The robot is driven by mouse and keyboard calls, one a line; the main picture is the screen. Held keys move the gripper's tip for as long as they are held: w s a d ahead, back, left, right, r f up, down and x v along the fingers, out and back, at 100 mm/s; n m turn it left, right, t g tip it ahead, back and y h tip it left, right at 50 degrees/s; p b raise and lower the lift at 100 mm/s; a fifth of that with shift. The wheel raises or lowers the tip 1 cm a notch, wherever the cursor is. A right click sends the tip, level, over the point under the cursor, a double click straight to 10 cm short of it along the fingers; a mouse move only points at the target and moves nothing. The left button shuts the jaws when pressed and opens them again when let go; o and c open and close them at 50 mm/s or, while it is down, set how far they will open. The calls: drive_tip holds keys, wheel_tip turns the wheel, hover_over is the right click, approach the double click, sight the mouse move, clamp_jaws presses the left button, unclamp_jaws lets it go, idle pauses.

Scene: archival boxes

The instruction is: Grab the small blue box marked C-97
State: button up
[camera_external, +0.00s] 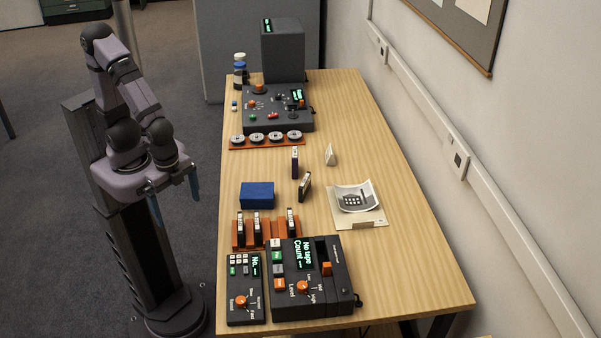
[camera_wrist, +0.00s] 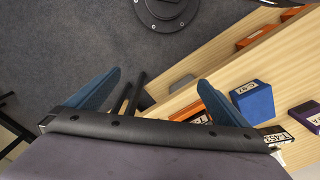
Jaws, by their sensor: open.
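The small blue box (camera_external: 257,195) lies on the left part of the wooden table, just behind the orange rack. In the wrist view the blue box (camera_wrist: 255,104) is right of my gripper, with a white label that seems to read C-97. My gripper (camera_external: 174,194) is open and empty, left of the table edge and apart from the box. Its two blue fingers (camera_wrist: 160,80) spread wide in the wrist view. The box's label cannot be read in the external view.
An orange rack (camera_external: 236,244) holds several upright cassettes. Two dark cassettes (camera_external: 304,186) stand right of the box. Dark consoles (camera_external: 325,300) fill the table's front end; another console (camera_external: 270,112) stands farther back, behind a row of reels (camera_external: 265,140).

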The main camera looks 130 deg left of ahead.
wheel_tip(320, 180, up, 5)
drive_tip(key=n+t+h+b, duration=0.2)
drive_tip(key=n+t+h, duration=0.55)
drive_tip(key=n, duration=1.45)
hover_over(257, 186)
drive_tip(key=d, duration=0.4)
drive_tip(key=g+h, duration=0.3)
drive_tip(key=s+a+n+t, duration=0.3)
drive_tip(key=a+n+t, duration=0.1)
drive_tip(key=a, duration=0.4)
wheel_tip(257, 186, down, 11)
drive_tip(key=shift+w+d+f+b, duration=0.1)
drive_tip(key=shift+f+b, duration=0.05)
drive_tip(key=shift+b, duration=0.15)
drive_tip(key=shift+f, duration=0.3)
drive_tip(key=shift+p+x, duration=0.8)
drive_tip(key=shift+x, duration=0.7)
drive_tip(key=p+x, duration=0.1)
drive_tip(key=x, duration=0.2)
drive_tip(key=shift+d+p, duration=0.15)
drive_tip(key=shift+p, duration=0.25)
drive_tip(key=shift+w+d+f, duration=0.35)
drive_tip(key=shift+d, duration=0.05)
